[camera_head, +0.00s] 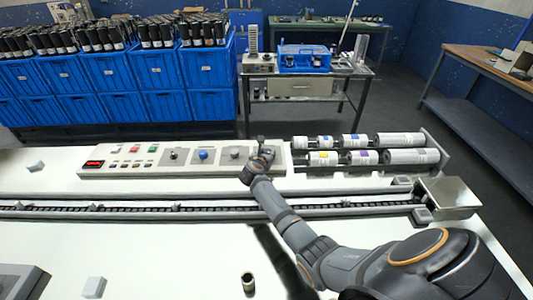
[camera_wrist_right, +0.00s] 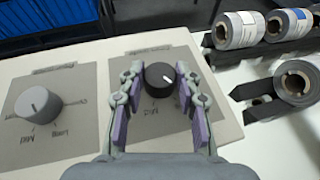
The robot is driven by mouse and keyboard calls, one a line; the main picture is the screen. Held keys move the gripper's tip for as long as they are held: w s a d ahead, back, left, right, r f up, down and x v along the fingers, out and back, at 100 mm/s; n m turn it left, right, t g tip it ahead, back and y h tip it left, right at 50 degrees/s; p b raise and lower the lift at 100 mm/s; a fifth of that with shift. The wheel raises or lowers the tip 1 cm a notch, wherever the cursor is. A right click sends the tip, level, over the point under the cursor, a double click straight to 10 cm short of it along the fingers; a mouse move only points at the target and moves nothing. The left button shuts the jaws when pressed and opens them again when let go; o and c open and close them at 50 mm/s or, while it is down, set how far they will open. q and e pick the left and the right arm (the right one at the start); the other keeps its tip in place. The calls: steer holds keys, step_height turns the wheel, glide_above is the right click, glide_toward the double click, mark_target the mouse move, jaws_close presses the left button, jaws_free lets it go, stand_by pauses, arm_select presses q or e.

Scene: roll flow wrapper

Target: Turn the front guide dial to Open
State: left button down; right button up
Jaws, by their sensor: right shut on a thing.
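A round black dial (camera_wrist_right: 160,79) with a white pointer mark sits on a grey plate (camera_wrist_right: 146,57) in the right wrist view. The mark points to the lower right there. The plate's print is too small and partly covered to read fully. My right gripper (camera_wrist_right: 158,90) has its two fingers on either side of this dial and is shut on it. In the head view my right gripper (camera_head: 262,150) is at the right end of the control panel (camera_head: 130,170) and hides the dial. My left gripper is not in view.
A grey dial (camera_wrist_right: 37,105) is left of the held one. A blue knob (camera_head: 203,155) and a black knob (camera_head: 173,155) are farther left. Film rolls (camera_head: 400,139) lie right of the panel. A chain conveyor (camera_head: 130,209) runs in front.

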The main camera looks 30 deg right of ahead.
steer(key=shift+r+p, duration=0.15)
steer(key=shift+p, duration=0.25)
steer(key=n+t+y+p, duration=0.1)
steer(key=n+y+p, duration=0.1)
steer(key=p, duration=0.2)
steer(key=n+t+y+p, duration=0.1)
steer(key=n+y+p, duration=0.1)
steer(key=y+p, duration=0.1)
steer(key=d+n+t+y+p, duration=0.1)
steer(key=n+y+p, duration=0.1)
steer(key=p, duration=0.4)
steer(key=shift+s+r+n+t, duration=0.2)
steer(key=shift+r+n+t, duration=0.15)
steer(key=shift+n, duration=0.25)
steer(key=shift+d+f+n+t+y, duration=0.1)
steer(key=shift+f+n+t+y, duration=0.25)
steer(key=shift+y, duration=0.35)
steer(key=shift+w+n+y, duration=0.1)
steer(key=shift+n+y, duration=0.35)
steer(key=shift+y, duration=0.05)
steer(key=shift+d+f+n+y+b, duration=0.1)
steer(key=shift+f+n+y+b, duration=0.1)
steer(key=shift+n+y+b, duration=0.55)
steer(key=shift+r+n+y+b, duration=0.15)
steer(key=shift+n+y+b, duration=0.7)
steer(key=shift+y+b, duration=0.15)
steer(key=o, duration=1.2)
steer(key=shift+c, duration=0.2)
